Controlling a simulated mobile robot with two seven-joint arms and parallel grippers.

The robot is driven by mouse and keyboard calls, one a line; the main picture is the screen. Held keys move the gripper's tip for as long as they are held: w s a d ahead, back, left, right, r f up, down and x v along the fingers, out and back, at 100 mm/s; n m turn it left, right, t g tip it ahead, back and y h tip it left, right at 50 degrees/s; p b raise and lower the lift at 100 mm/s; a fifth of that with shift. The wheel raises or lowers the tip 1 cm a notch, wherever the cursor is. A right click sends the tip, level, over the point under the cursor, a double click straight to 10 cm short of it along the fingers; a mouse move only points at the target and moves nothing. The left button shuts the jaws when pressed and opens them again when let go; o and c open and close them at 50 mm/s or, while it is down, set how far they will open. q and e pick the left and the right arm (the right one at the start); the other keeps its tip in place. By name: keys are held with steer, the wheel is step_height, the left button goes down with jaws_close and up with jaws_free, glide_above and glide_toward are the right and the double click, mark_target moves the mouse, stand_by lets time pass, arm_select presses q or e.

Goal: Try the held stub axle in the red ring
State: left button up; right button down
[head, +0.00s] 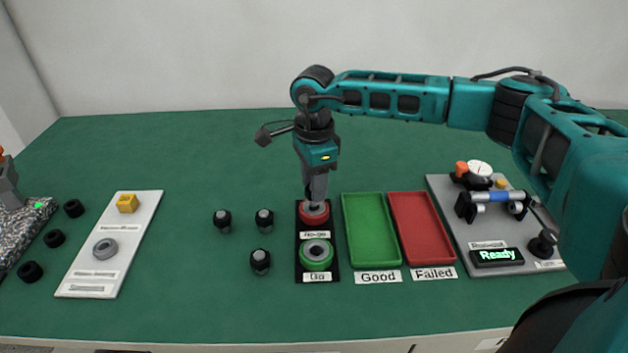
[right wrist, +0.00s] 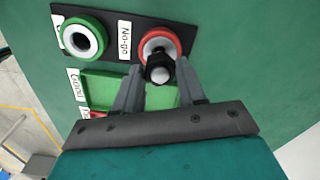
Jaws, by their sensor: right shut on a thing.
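The red ring (head: 314,214) sits on a black plate (head: 302,268) beside a "No-go" label; it also shows in the right wrist view (right wrist: 173,40). My right gripper (head: 313,202) points down just over the red ring. In the right wrist view my right gripper (right wrist: 160,78) is shut on the stub axle (right wrist: 160,70), a dark piece with a pale tip. The axle overlaps the red ring there; I cannot tell whether it has entered the hole. The green ring (head: 316,253) sits nearer on the same plate, and its hole is empty. My left gripper is not in view.
Several dark stub axles (head: 264,219) stand left of the plate. A green "Good" tray (head: 371,230) and a red "Failed" tray (head: 421,228) lie to the right, both empty. A grey fixture (head: 458,235) with a "Ready" display is farther right. A white board (head: 110,245) lies left.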

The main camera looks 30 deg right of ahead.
steer(key=shift+f+b, duration=0.95)
steer(key=shift+f, duration=0.45)
stand_by(1.2)
steer(key=shift+r, duration=0.2)
stand_by(0.9)
steer(key=shift+r+p, duration=1.2)
steer(key=shift+r, duration=0.25)
steer(key=shift+r+p, duration=1.4)
steer(key=shift+r, duration=0.55)
